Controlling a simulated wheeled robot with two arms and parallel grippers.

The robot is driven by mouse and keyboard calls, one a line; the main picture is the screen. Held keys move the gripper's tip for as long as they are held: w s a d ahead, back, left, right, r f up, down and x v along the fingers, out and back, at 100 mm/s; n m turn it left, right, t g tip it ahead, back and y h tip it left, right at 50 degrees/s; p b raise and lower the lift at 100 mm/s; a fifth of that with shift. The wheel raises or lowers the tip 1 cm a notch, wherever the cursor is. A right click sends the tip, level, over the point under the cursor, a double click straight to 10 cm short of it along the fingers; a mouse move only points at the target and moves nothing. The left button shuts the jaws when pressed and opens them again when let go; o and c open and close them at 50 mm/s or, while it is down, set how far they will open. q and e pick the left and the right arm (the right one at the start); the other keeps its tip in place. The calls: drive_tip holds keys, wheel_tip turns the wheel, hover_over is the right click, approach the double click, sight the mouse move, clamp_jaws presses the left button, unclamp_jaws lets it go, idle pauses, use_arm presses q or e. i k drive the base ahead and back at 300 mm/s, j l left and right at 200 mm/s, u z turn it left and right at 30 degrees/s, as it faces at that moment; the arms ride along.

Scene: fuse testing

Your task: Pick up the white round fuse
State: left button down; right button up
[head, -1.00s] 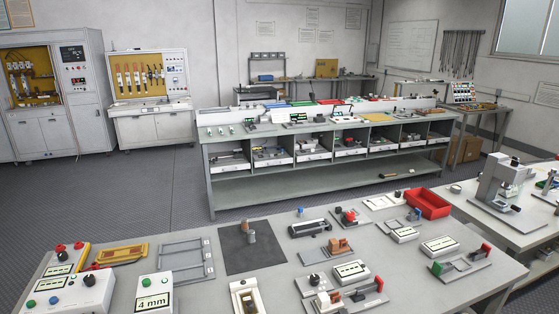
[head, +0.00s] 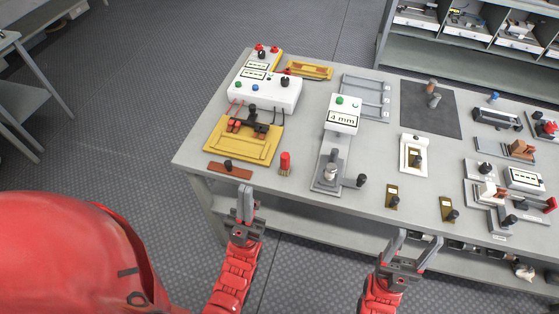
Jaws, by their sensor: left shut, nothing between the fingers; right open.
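No piece can be surely told as the white round fuse at this size. A pale round piece (head: 330,172) sits on the grey base of the "4 mm" device (head: 342,114) near the table's front edge. Small upright cylinders (head: 433,98) stand on a dark mat (head: 413,116) further back; they look greyish and brownish. My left gripper (head: 245,190) is shut and empty, pointing up in front of the table's front left edge. My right gripper (head: 414,242) is open and empty, in front of the table's front edge, right of the "4 mm" device.
A shelved bench (head: 480,75) stands behind. Floor is open at left.

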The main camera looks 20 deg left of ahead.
sight(331, 169)
drive_tip(key=j+z, duration=0.2)
drive_tip(key=j, duration=0.5)
drive_tip(key=j+z, duration=0.2)
drive_tip(key=j, duration=0.5)
drive_tip(key=k+j+z, duration=0.25)
drive_tip(key=j, duration=0.45)
drive_tip(key=i, duration=0.1)
